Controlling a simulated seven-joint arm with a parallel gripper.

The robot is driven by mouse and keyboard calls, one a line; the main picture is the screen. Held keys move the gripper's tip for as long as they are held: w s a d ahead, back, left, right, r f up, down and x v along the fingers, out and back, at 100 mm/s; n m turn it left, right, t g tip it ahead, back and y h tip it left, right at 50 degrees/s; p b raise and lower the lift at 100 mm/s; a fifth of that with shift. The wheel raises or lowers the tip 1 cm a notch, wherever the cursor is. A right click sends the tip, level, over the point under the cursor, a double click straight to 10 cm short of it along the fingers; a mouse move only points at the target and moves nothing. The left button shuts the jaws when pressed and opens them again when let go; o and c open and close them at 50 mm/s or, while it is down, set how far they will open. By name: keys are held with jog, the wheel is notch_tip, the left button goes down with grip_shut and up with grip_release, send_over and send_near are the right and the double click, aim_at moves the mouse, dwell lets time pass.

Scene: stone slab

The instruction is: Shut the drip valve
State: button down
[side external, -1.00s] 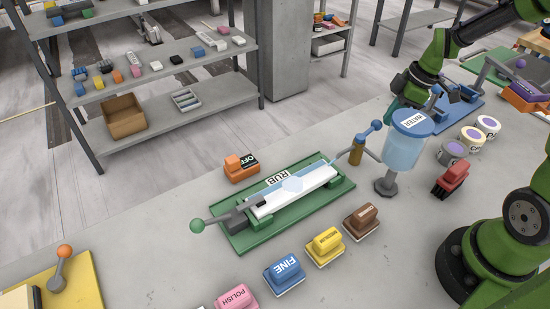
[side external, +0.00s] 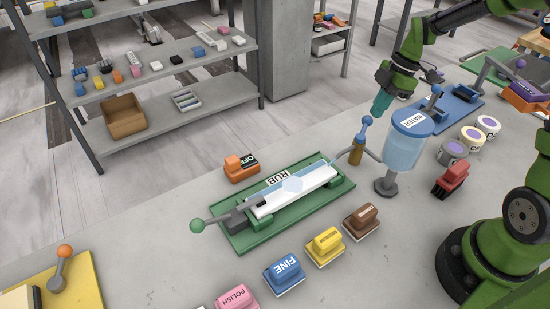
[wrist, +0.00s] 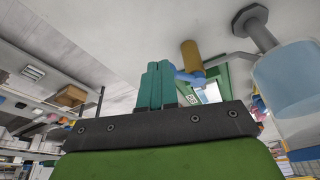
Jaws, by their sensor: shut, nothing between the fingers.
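The drip valve has a brass body (side external: 356,154) beside the water tank (side external: 403,150). Its blue lever (side external: 363,132) stands nearly upright, with a round knob on top. A thin spout runs from the valve towards the white slab (side external: 300,193), where a pale blue patch shows. My gripper (side external: 379,112) is shut and empty, its teal fingers pointing down close to the knob. In the wrist view the fingers (wrist: 155,70) are together, left of the blue lever (wrist: 190,77) and brass body (wrist: 190,54). I cannot tell whether they touch the lever.
The green tray (side external: 240,239) holds the slab. An orange block marked OFF (side external: 240,168) sits behind it. Several labelled blocks, such as the yellow one (side external: 325,247), line the front. Pale tubs (side external: 471,138) and a red block (side external: 450,180) stand right of the tank.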

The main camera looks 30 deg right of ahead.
jog(key=w+a+n+g, duration=0.1)
jog(key=w+a+n, duration=0.3)
jog(key=w+n, duration=0.1)
jog(key=shift+g, duration=0.3)
jog(key=shift+s, duration=0.15)
jog(key=shift+s+a, duration=0.15)
jog(key=shift+s, duration=0.55)
